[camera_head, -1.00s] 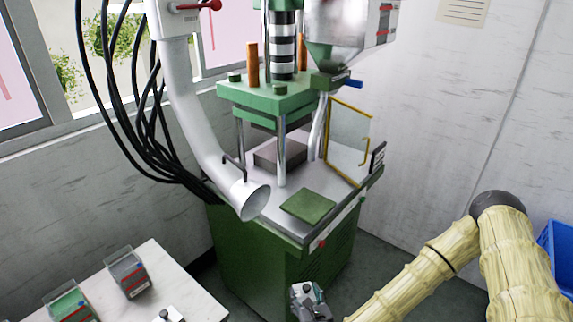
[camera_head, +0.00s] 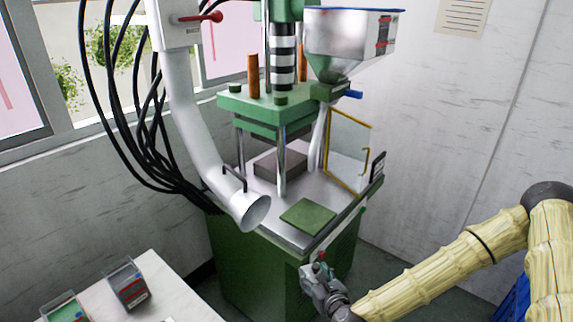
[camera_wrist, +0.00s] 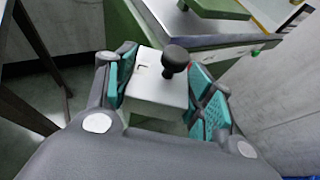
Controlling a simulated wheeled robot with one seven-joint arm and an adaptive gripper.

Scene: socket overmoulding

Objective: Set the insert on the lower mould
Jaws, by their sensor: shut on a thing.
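My gripper (camera_head: 318,270) is in front of the green press, below the level of its bed. It is shut on the insert (camera_wrist: 150,92), a pale grey block with a black round knob, which shows between the teal finger pads in the wrist view. In the head view the held block is small and partly hidden by the fingers. The lower mould (camera_head: 279,164) looks like a dark grey-brown block on the press bed, between the columns under the upper plate. My gripper is well short of it, apart from the press.
A green pad (camera_head: 307,216) lies on the front of the metal bed. A yellow-framed clear guard door (camera_head: 348,150) stands at the bed's right. A white duct (camera_head: 196,130) with a flared mouth hangs at the left. A white table (camera_head: 170,283) with bins is at lower left.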

